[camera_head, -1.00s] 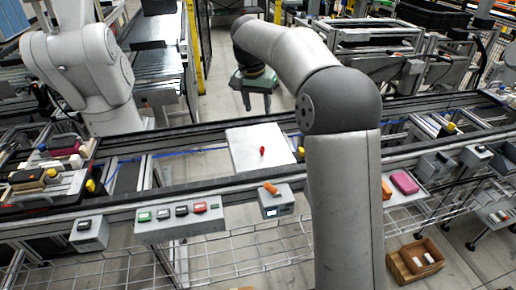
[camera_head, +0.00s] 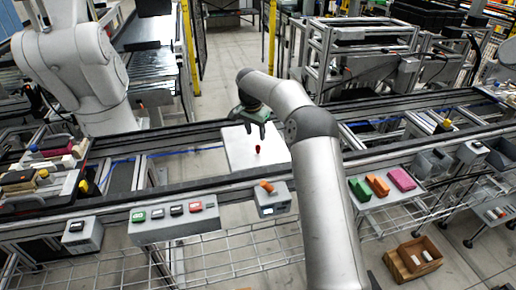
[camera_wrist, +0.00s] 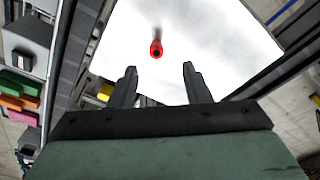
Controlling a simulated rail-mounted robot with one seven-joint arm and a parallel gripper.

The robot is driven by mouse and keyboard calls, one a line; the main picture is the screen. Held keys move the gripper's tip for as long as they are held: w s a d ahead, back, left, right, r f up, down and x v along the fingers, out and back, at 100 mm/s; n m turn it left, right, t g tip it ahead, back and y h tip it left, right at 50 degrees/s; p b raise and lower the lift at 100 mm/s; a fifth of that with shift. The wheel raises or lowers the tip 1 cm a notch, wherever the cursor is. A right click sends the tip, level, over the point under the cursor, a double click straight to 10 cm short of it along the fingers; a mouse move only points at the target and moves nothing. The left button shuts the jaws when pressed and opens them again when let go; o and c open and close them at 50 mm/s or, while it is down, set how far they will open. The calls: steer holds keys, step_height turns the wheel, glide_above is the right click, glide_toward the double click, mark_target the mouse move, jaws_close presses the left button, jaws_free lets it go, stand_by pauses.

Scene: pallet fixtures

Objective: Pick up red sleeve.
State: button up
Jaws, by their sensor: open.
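The red sleeve (camera_head: 257,149) is a small red piece on the white plate (camera_head: 236,158) in the middle of the conveyor. In the wrist view the red sleeve (camera_wrist: 156,49) shows a dark round opening and lies beyond my fingertips, between their lines. My gripper (camera_head: 256,134) is above the plate, close to the sleeve in the picture. In the wrist view my gripper (camera_wrist: 159,70) has its two fingers apart with nothing between them. The gap in height to the sleeve is hard to tell.
An orange piece (camera_head: 267,186) sits on a grey box at the conveyor's front edge. Green, orange (camera_head: 378,185) and pink (camera_head: 402,178) blocks lie on a shelf to the right. A button panel (camera_head: 174,219) is at the front left. The plate around the sleeve is clear.

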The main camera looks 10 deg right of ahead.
mark_target(258, 146)
steer(key=shift+d+f+p, duration=0.25)
steer(key=shift+f+p, duration=0.25)
steer(key=shift+f, duration=1.05)
steer(key=shift+d+f+p, duration=0.2)
steer(key=shift+f+p, duration=0.3)
steer(key=shift+f, duration=1.05)
steer(key=shift+c, duration=0.3)
jaws_close()
